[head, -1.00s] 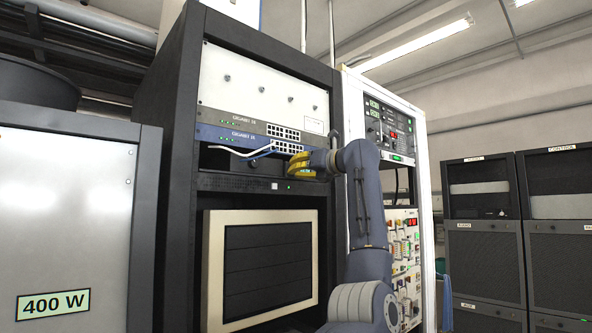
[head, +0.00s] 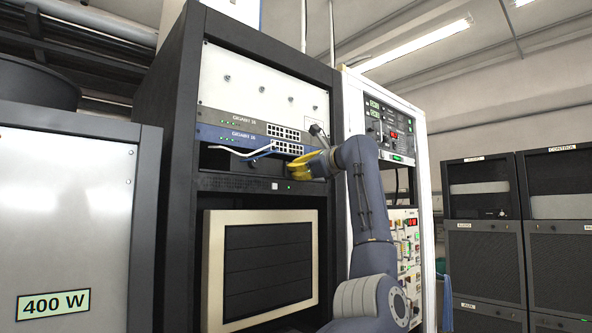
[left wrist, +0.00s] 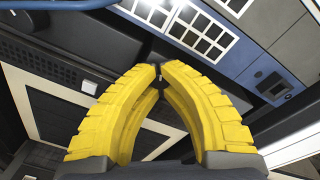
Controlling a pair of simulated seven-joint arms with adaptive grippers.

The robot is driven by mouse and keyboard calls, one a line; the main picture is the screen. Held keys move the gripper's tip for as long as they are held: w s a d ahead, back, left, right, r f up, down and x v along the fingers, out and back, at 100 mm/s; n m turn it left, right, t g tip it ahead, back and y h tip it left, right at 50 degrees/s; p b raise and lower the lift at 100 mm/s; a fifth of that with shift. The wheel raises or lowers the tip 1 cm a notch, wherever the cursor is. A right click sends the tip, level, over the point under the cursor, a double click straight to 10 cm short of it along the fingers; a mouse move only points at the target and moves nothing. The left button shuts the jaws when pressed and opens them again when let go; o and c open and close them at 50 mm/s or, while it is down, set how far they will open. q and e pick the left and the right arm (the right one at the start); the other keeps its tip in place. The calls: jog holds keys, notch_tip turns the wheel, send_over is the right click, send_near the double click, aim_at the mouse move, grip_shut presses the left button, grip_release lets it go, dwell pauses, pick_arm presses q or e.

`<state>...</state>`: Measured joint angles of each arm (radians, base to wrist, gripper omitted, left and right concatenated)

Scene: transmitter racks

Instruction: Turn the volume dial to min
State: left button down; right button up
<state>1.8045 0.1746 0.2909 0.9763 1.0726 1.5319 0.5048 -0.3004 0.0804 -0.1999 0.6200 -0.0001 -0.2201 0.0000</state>
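My left gripper (head: 303,167) has yellow fingers and is in front of the dark rack, just under the blue switch and near the right end of a black perforated strip (head: 235,182). In the left wrist view its fingertips (left wrist: 160,67) come together with only a sliver between them. I cannot tell whether anything small is held there. The strip also shows in the left wrist view (left wrist: 40,62), with a pale square button (left wrist: 89,87). I cannot make out the volume dial for certain; the fingers hide part of this area. My right gripper is not in view.
Pale cables (head: 240,153) hang in front of the blue switch (head: 225,135). A cream-framed panel (head: 213,270) is below the strip. A white rack (head: 427,190) stands close on the right, behind my arm. A grey 400 W cabinet (head: 70,220) stands on the left.

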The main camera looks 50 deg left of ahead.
pick_arm(q)
jog(key=shift+r+n+t, duration=0.1)
jog(key=shift+n+t, duration=0.2)
jog(key=shift+n, duration=3.3)
jog(key=c, duration=1.3)
grip_release()
jog(key=shift+o, duration=0.2)
